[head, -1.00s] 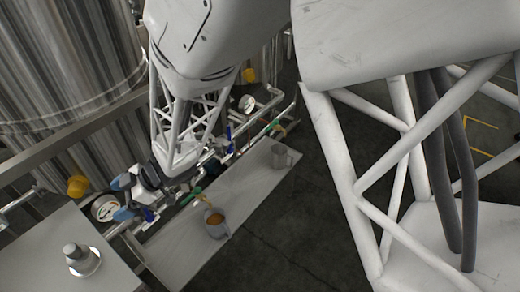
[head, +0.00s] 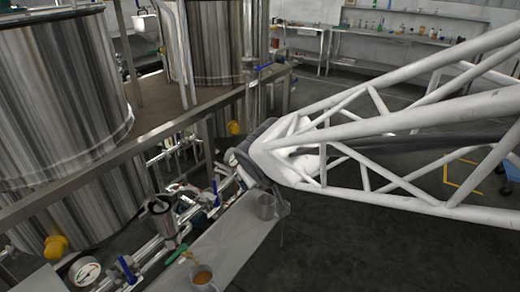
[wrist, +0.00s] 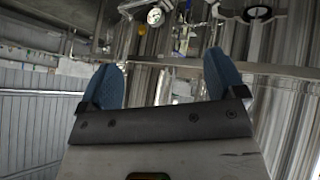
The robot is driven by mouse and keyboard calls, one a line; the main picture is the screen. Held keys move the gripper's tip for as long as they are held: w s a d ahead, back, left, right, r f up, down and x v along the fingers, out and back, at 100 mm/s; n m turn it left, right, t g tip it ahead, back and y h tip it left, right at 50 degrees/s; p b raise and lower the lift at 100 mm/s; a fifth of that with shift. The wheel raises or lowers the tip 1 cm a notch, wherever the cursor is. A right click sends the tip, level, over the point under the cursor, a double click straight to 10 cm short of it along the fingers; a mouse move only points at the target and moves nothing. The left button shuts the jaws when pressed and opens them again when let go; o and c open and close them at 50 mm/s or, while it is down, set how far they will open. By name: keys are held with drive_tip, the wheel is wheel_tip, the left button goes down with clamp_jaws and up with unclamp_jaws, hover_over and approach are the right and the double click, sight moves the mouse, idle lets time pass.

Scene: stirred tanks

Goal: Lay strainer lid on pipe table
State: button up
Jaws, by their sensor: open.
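My gripper (wrist: 162,76) shows in the wrist view with two blue fingers spread wide and nothing between them. In the head view my arm reaches in from the right, and I cannot make out the fingertips there. No strainer lid can be identified in the current frames. An upright metal cylinder with an open-looking top (head: 160,217), possibly the strainer body, stands among the pipes left of the arm. A corner of a grey table top (head: 38,281) shows at the lower left, with nothing visible on that corner.
A grey mug (head: 267,206) and a mug of amber liquid (head: 203,279) stand on a narrow grey bench (head: 228,232). Pipes, valves and a gauge (head: 86,271) run beside it. Large steel tanks (head: 62,105) stand behind a rail. Dark floor lies open at right.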

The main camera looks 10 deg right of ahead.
drive_tip(key=s+d+r+m+g, duration=0.1)
drive_tip(key=s+d+m+g, duration=0.1)
drive_tip(key=s, duration=0.7)
drive_tip(key=s+d+m+g, duration=0.3)
drive_tip(key=s+d, duration=0.2)
drive_tip(key=s, duration=0.4)
drive_tip(key=shift+s+d+r, duration=0.15)
drive_tip(key=shift+r, duration=0.2)
